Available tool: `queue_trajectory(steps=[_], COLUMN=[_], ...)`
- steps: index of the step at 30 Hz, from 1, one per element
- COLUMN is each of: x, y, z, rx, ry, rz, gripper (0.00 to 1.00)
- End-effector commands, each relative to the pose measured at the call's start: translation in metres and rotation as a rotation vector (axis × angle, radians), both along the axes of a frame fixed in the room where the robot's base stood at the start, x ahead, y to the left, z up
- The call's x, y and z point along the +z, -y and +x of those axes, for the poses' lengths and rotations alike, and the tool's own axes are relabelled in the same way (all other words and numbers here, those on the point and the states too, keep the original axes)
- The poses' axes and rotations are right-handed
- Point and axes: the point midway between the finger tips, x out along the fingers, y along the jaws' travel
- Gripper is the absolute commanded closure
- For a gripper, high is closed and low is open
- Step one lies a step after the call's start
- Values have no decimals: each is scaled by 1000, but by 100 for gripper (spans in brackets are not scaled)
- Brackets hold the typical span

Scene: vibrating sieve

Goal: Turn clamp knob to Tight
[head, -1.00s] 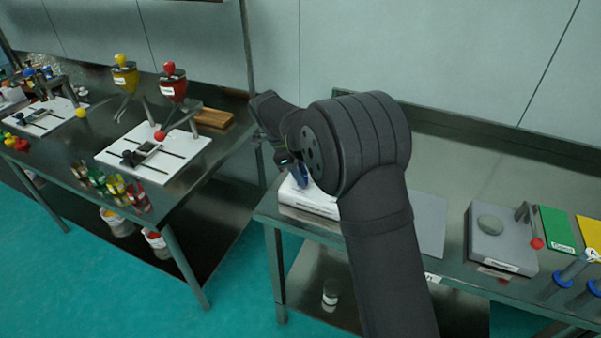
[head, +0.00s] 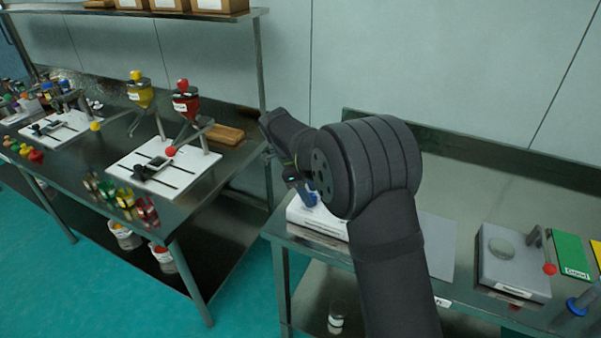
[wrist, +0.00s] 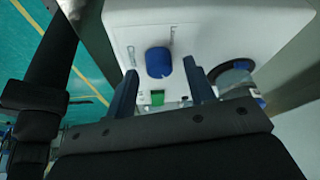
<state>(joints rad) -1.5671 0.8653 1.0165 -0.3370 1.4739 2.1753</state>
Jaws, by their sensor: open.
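In the wrist view, the blue knob (wrist: 159,62) sits on the white top of a machine (wrist: 200,35). In the head view, the white machine (head: 318,223) stands at the left end of the right bench, partly hidden by my arm. My gripper (head: 306,194) is over it, with the knob hidden there.
A round clear-topped part (wrist: 234,76) and a green patch (wrist: 157,98) are near the fingers on the machine. A grey device with a red ball handle (head: 513,262) stands right on the bench. The left bench holds red (head: 185,103) and yellow (head: 140,95) hoppers.

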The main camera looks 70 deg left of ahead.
Motion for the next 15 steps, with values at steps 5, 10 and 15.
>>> queue_trajectory(steps=[5,10,15], x=[29,68,107], y=[-7,-16,-23], z=[-11,-25,-39], rx=[2,2,1], ry=[-1,-1,-1], rz=[4,5,4], gripper=[51,51,51])
